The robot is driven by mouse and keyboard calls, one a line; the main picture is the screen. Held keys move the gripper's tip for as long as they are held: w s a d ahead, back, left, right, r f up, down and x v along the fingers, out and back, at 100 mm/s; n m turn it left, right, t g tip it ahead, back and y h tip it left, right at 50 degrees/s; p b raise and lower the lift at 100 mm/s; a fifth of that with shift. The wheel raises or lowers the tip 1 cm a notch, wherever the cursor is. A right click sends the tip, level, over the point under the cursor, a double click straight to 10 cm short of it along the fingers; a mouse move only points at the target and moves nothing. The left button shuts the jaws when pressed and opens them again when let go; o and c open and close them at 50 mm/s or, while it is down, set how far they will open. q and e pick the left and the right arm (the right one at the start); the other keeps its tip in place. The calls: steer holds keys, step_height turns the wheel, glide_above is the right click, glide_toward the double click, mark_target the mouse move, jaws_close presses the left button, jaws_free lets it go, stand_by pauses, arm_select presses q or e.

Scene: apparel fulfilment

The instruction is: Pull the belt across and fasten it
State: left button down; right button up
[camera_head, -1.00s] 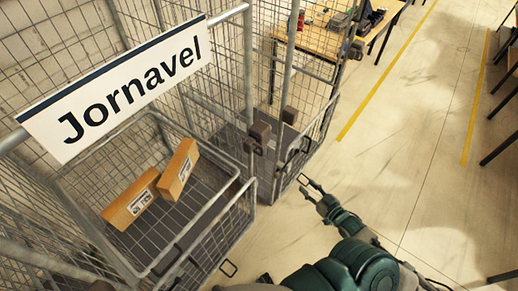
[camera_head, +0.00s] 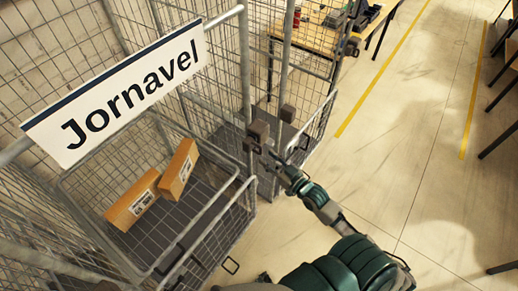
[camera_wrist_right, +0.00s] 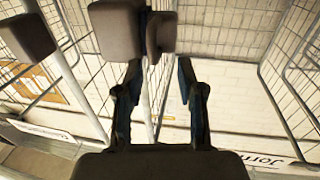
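My right gripper (camera_head: 264,150) is at the front post of the wire cage in the head view, close to a grey-brown block (camera_head: 258,131). In the right wrist view its fingers (camera_wrist_right: 159,68) are apart, with a gap between them. A large block (camera_wrist_right: 116,27) and a smaller block (camera_wrist_right: 162,34) lie just beyond the fingertips; whether a finger touches them I cannot tell. Another block (camera_head: 287,113) sits on the neighbouring post and may be the one at the left of the wrist view (camera_wrist_right: 26,38). No belt strap can be made out clearly. My left gripper is not in view.
The wire cage (camera_head: 222,214) bears a "Jornavel" sign (camera_head: 118,92) and holds two cardboard boxes (camera_head: 132,200) (camera_head: 178,168). Another cage (camera_head: 318,122) stands beside it. A table (camera_head: 318,40) is behind.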

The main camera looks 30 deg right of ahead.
mark_target(261, 151)
steer(key=x, duration=0.4)
steer(key=shift+w+d, duration=0.3)
steer(key=shift+w+d+f+p, duration=0.2)
steer(key=shift+w+d+p, duration=0.1)
steer(key=shift+w, duration=0.15)
steer(key=shift+a, duration=0.45)
steer(key=c, duration=0.7)
steer(key=shift+a+r, duration=0.1)
jaws_close()
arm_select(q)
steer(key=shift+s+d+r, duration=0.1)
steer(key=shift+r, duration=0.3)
arm_select(e)
steer(key=shift+w, duration=0.1)
